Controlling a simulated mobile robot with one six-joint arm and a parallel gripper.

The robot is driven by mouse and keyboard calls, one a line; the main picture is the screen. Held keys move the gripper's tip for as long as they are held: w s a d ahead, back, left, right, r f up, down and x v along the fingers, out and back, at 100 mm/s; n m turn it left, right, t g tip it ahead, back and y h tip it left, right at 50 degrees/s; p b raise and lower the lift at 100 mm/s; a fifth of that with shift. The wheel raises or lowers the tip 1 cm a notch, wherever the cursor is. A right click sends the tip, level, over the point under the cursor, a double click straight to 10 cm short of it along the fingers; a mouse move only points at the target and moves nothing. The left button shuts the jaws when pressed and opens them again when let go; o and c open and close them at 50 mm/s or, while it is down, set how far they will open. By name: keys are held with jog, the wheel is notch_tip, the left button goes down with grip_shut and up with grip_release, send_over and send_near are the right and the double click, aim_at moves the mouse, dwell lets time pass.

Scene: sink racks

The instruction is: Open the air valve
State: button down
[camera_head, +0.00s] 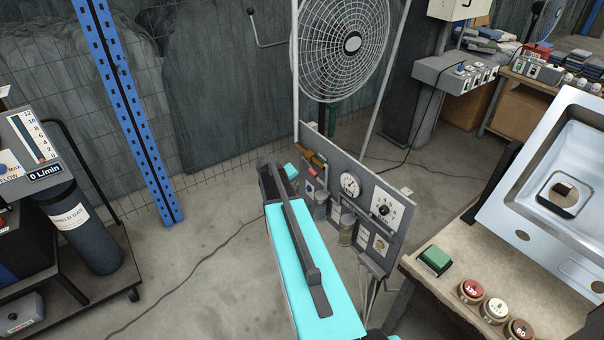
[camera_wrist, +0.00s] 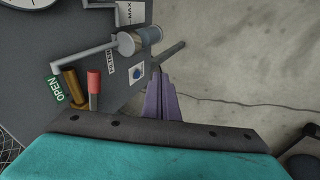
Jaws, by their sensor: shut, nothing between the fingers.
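The air valve appears in the wrist view as a brass body (camera_wrist: 76,88) with a red-ended handle (camera_wrist: 94,84) beside it. A green OPEN label (camera_wrist: 57,89) is next to it. In the head view, brass fittings (camera_head: 309,158) show at the upper left of the grey panel (camera_head: 332,160), just beyond the end of my teal arm. My gripper (camera_wrist: 158,75) is shut and empty, its purple fingers to the right of the red handle and apart from it. The fingers are not clear in the head view.
A grey pipe (camera_wrist: 84,55) leads to a filter (camera_wrist: 130,43). The panel also carries a round gauge (camera_head: 350,185) and a dial (camera_head: 386,208). A large fan (camera_head: 343,46) stands behind. A workbench (camera_head: 440,283) is at right, a gas cylinder (camera_head: 86,238) at left. Floor between is clear except a cable.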

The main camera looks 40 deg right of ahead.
jog(key=s+a+f+g+y+b, duration=0.1)
jog(key=s+a+f, duration=0.3)
jog(key=a+f, duration=0.3)
jog(key=s+a+f+n+g+y, duration=0.1)
jog(key=s+a+f, duration=0.4)
jog(key=a, duration=0.5)
jog(key=s+a+f+g+y+b, duration=0.1)
jog(key=s+a+f, duration=0.2)
jog(key=a+f, duration=0.45)
jog(key=s+a+f+g+y, duration=0.1)
jog(key=s+a+f, duration=0.1)
jog(key=s+a, duration=0.4)
jog(key=s+a+f+g+b, duration=0.1)
jog(key=s+a+f, duration=0.2)
jog(key=s+a, duration=0.3)
jog(key=s+a+f+n+g+y, duration=0.1)
jog(key=s+a+f+g, duration=0.1)
jog(key=s+a, duration=0.4)
jog(key=s+f, duration=0.1)
jog(key=s, duration=0.3)
jog(key=shift+s+a+f+y+b, duration=0.2)
jog(key=shift+s+f+y+b, duration=0.05)
jog(key=shift+s+y+b, duration=0.1)
